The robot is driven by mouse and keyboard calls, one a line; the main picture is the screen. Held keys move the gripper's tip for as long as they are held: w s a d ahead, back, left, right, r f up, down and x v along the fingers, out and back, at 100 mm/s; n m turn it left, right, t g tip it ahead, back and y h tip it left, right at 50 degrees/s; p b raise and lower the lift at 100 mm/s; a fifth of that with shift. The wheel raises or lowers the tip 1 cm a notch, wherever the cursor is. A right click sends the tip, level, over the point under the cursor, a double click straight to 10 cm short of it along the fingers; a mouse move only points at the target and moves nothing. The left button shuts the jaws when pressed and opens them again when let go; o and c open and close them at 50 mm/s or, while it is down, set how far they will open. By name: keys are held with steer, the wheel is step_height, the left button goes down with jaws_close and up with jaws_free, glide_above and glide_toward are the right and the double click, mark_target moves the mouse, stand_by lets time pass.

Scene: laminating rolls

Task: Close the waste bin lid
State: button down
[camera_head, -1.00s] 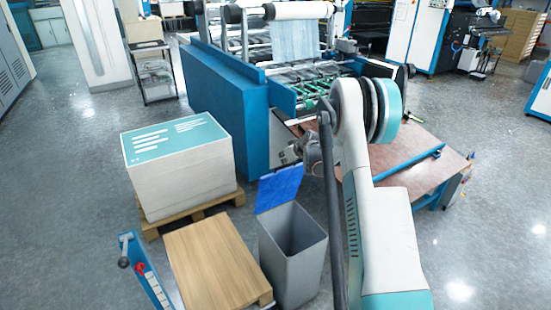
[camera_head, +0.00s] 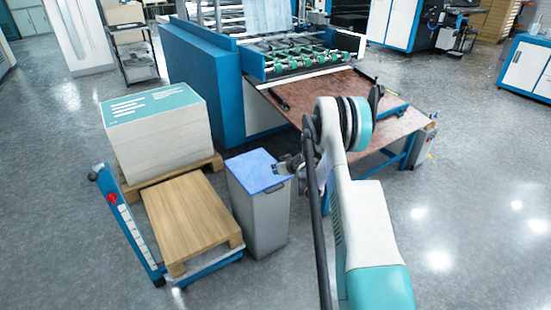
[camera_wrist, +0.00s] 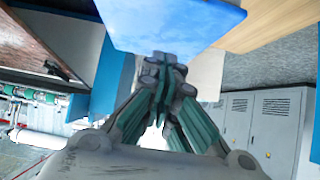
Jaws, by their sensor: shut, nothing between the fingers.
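The grey waste bin (camera_head: 262,222) stands upright on the floor beside the wooden-topped pallet cart. Its blue lid (camera_head: 254,170) lies flat over the opening in the head view, so the inside is hidden. The lid's blue surface fills the top of the wrist view (camera_wrist: 175,22). My gripper (camera_head: 283,168) is at the lid's right edge, close to or touching it; I cannot tell which. In the wrist view the teal-padded fingers of my gripper (camera_wrist: 160,62) are together and empty, with their tips by the lid.
A tall paper stack (camera_head: 155,135) on a pallet stands behind the bin to the left. The wooden-topped cart (camera_head: 190,215) is close on the bin's left. A brown work table (camera_head: 355,110) and blue machine (camera_head: 210,85) are behind. Open floor lies front right.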

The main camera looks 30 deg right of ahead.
mark_target(276, 190)
steer(key=s+f, duration=0.1)
steer(key=f, duration=0.6)
steer(key=s+f, duration=0.1)
steer(key=f, duration=0.3)
steer(key=shift+s, duration=0.3)
steer(key=shift+f, duration=0.95)
